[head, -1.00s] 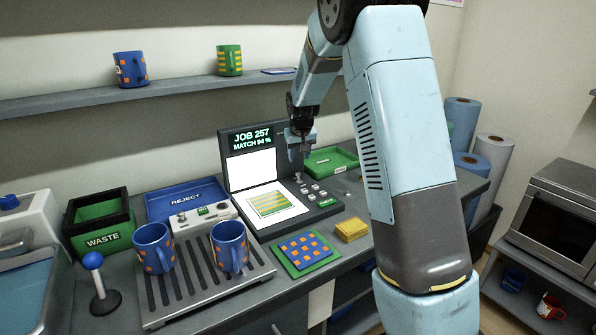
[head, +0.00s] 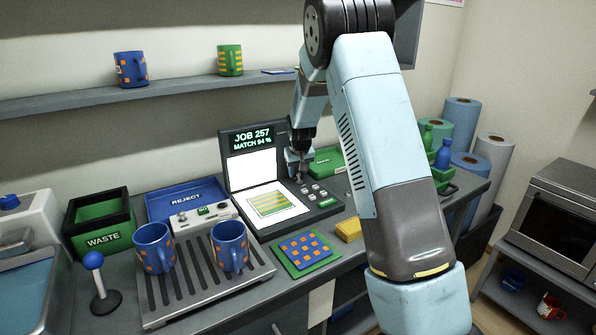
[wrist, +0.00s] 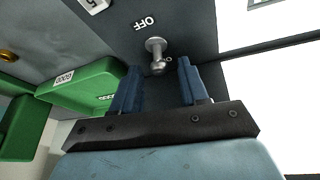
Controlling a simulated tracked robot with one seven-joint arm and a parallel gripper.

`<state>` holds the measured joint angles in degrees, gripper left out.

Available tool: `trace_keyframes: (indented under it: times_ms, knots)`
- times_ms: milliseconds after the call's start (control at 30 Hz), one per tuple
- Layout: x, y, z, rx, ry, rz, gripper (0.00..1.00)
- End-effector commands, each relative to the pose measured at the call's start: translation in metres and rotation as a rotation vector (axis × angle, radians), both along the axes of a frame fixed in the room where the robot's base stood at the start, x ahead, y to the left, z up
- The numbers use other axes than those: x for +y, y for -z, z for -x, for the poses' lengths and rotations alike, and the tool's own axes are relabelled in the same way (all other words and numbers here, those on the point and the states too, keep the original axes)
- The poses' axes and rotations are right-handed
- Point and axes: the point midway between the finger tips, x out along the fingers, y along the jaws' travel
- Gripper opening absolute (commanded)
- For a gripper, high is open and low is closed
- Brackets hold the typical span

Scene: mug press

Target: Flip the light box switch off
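The light box (head: 234,180) stands open at the back of the counter. Its upright screen (head: 252,170) and the flat panel under a striped print are bright white. The switch (wrist: 156,50) is a short metal toggle on the dark casing, with an OFF label (wrist: 145,23) upside down beyond it in the wrist view. My gripper (wrist: 158,75) is open, with its two blue fingers apart on either side of the line to the toggle. The toggle's knob is near the fingertips, not gripped. In the head view my gripper (head: 299,168) is low over the box's right side, partly hiding the switch.
Two patterned blue mugs (head: 153,247) stand on the slatted rack. A yellow block (head: 348,229) lies on the counter.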

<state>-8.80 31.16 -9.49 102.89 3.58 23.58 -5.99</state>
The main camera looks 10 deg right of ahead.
Motion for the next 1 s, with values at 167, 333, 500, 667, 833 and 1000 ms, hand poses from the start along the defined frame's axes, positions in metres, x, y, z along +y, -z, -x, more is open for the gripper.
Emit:
trace_keyframes:
  times_ms: [167, 333, 500, 667, 833, 1000]
  knots:
    - [-0.0003, -0.0001, 0.0001, 0.0, 0.0, 0.0, 0.26]
    - [-0.0004, 0.0, 0.0002, 0.0, 0.001, 0.0, 0.1]
    - [-0.0005, -0.0001, 0.0002, 0.0, 0.001, 0.0, 0.0]
    - [-0.0007, -0.0001, 0.0004, -0.002, 0.001, -0.001, 0.0]
    - [-0.0014, 0.0004, 0.0023, -0.022, 0.002, -0.008, 0.0]
    - [-0.0029, 0.0, 0.0053, -0.073, 0.004, -0.026, 0.0]
